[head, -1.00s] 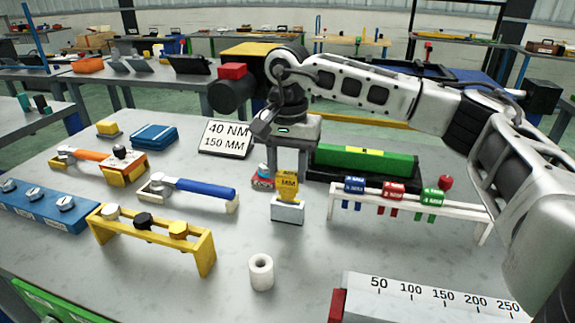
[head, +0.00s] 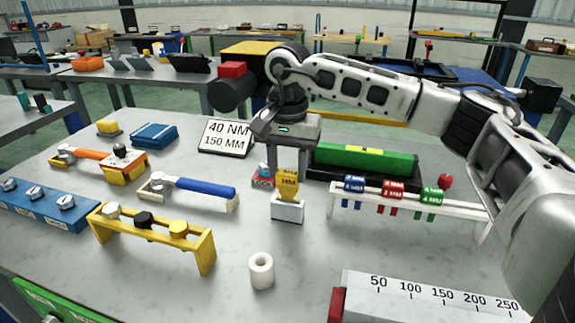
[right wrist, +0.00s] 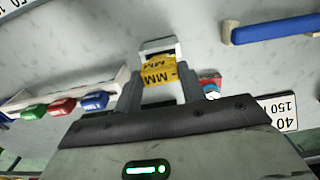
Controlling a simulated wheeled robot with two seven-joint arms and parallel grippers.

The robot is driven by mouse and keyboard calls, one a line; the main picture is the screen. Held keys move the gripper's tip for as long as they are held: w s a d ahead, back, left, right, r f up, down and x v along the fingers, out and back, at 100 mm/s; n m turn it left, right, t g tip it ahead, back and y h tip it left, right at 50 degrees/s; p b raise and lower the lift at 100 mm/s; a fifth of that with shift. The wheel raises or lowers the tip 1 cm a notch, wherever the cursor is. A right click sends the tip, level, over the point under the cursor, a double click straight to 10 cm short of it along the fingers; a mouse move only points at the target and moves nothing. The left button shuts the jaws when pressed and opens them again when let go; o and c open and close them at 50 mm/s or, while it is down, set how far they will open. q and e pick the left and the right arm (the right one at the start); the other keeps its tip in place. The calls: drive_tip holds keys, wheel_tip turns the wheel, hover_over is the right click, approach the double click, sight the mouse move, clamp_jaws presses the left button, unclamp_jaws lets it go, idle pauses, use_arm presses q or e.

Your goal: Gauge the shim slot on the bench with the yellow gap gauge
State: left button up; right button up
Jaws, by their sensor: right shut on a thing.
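The yellow gap gauge (head: 288,187) stands upright over a small light grey block (head: 288,212) on the bench. Its lower end meets the block's top; whether it sits in a slot there is hidden. My right gripper (head: 289,172) comes down from above and is shut on the gauge's upper part. In the right wrist view the gauge (right wrist: 158,72) shows between the two fingers, with the pale block (right wrist: 157,46) beyond it. My left gripper is not in view.
A white rack (head: 460,204) with blue, red and green gauges stands to the right. A green bar (head: 340,157) lies behind. A yellow stand (head: 205,250) and blue-handled tool (head: 205,190) are left. A white roll (head: 261,270) and a ruled block (head: 425,297) are in front.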

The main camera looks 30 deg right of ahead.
drive_tip(key=shift+f+b, duration=0.95)
drive_tip(key=shift+f, duration=0.55)
idle(1.0)
idle(0.5)
drive_tip(key=shift+r, duration=0.1)
drive_tip(key=shift+r+p, duration=3.05)
drive_tip(key=shift+r, duration=0.9)
